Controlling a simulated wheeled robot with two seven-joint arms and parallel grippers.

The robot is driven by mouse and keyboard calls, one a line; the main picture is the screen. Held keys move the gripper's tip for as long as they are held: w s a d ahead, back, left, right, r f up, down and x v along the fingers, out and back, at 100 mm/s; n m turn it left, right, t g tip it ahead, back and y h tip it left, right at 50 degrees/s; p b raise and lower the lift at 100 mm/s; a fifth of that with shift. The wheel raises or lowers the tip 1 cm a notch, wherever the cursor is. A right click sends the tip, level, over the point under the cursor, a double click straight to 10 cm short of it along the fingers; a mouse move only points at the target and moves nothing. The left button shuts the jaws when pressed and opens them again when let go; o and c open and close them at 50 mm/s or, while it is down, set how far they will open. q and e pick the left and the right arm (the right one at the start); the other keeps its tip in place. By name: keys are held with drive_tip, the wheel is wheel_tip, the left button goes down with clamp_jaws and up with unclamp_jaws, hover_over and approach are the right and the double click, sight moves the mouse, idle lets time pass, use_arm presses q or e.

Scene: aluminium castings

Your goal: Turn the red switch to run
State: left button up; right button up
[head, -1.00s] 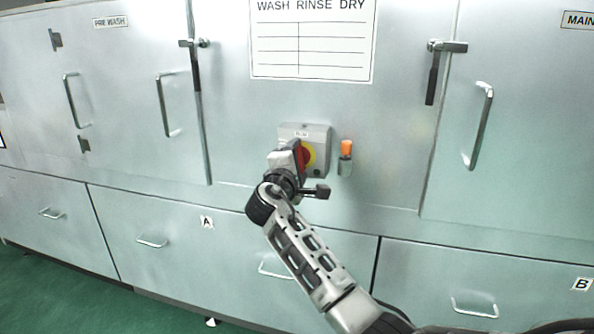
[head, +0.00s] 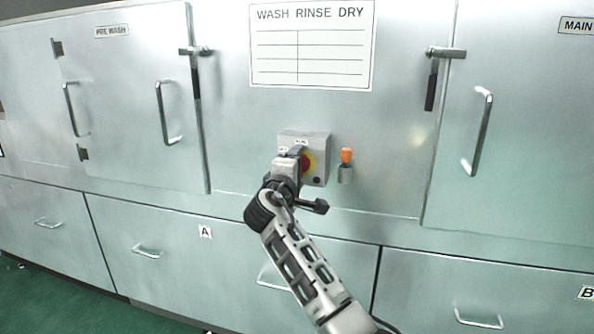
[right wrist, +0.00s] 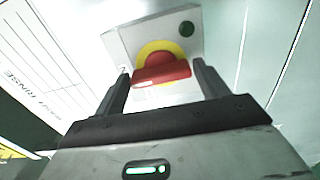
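The red switch (head: 307,164) sits on a yellow disc on the front of a small grey box (head: 316,143) on the machine's wall. In the head view my right gripper (head: 296,156) is in front of the box and covers the switch's left part. In the right wrist view the red switch handle (right wrist: 162,74) lies crosswise between the fingertips of my right gripper (right wrist: 163,75). The fingers are apart, one beside each end of the handle, with narrow gaps showing. Where the switch points cannot be read. My left gripper is not in view.
An orange-topped lamp (head: 346,157) stands just right of the box. A white chart (head: 312,45) is above. Door handles (head: 478,132) and latches (head: 431,85) stick out on both sides. Drawers (head: 150,240) line the wall below.

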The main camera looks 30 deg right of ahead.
drive_tip(key=shift+o, duration=1.2)
drive_tip(key=v, duration=1.6)
